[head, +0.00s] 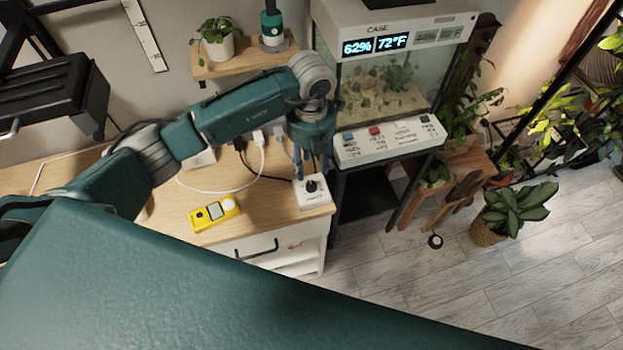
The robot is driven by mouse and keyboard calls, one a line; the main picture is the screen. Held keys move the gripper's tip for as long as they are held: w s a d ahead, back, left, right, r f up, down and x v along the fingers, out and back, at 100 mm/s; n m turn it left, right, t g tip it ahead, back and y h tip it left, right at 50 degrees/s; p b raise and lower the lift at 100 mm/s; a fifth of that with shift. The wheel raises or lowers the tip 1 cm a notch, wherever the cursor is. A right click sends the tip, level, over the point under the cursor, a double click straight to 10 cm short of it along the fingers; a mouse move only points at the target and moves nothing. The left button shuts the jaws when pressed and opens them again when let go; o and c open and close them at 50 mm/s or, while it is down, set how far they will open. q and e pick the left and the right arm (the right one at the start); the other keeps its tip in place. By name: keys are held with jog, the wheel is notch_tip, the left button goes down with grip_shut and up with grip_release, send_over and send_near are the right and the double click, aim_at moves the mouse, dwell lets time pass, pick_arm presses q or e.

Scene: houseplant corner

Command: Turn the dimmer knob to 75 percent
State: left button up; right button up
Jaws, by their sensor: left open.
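The dimmer is a small white box (313,194) at the right end of the wooden worktop. Its black knob (311,185) is on the top face; its setting is too small to read. My left gripper (312,170) reaches in from the left and points down just above the knob. Its fingers are open, and I cannot tell whether they touch the knob. My right gripper is not in view.
A yellow meter (214,213) lies on the worktop (262,205) left of the dimmer, near white and black cables. A glass terrarium (385,85) with a control panel stands to the right. A potted plant (490,230) stands on the floor.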

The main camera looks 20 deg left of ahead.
aim_at(311, 184)
pick_arm(q)
notch_tip(311, 184, down, 7)
jog(key=shift+f+p, duration=0.15)
jog(key=shift+p, duration=0.9)
jog(key=shift+f, duration=0.7)
grip_shut()
